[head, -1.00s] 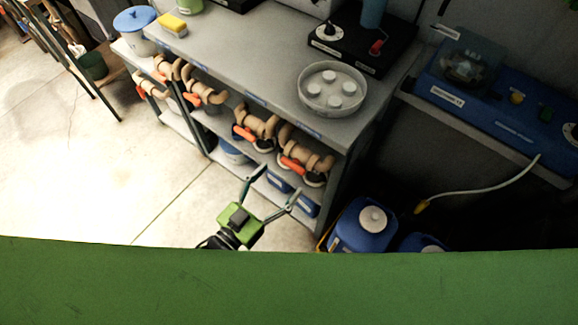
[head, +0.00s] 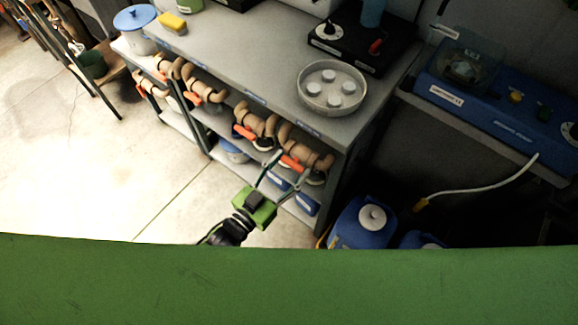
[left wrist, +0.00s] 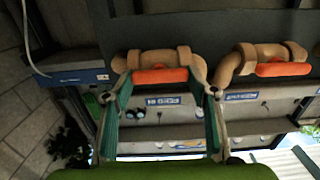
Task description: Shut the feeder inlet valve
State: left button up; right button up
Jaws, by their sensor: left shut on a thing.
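Several tan pipe valves with orange handles sit in a row under the top of a grey bench (head: 225,62). The nearest valve (head: 313,157) has its orange handle (head: 291,163) at my left gripper (head: 284,172). In the left wrist view my left gripper (left wrist: 169,95) has one finger at each end of that orange handle (left wrist: 160,76) and is shut on it. The handle lies along its pipe there. A second valve's handle (left wrist: 283,69) is to the right, apart from the fingers. The labels are too small to read. My right gripper is not in view.
A round tray (head: 332,88) with white pots and a black device (head: 362,45) stand on the bench. Blue jugs (head: 360,222) stand on the floor right of it. A blue machine (head: 500,90) is farther right. Floor left of the bench is clear.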

pick_arm(q)
jog(key=shift+m, duration=0.3)
jog(key=m, duration=0.8)
jog(key=shift+s+d+f, duration=0.1)
jog(key=m+b, duration=0.1)
jog(key=m, duration=0.3)
jog(key=shift+f+m, duration=0.1)
jog(key=shift+m, duration=0.2)
jog(key=m+b, duration=0.2)
jog(key=m, duration=0.2)
jog(key=shift+m, duration=0.3)
jog(key=o, duration=1.1)
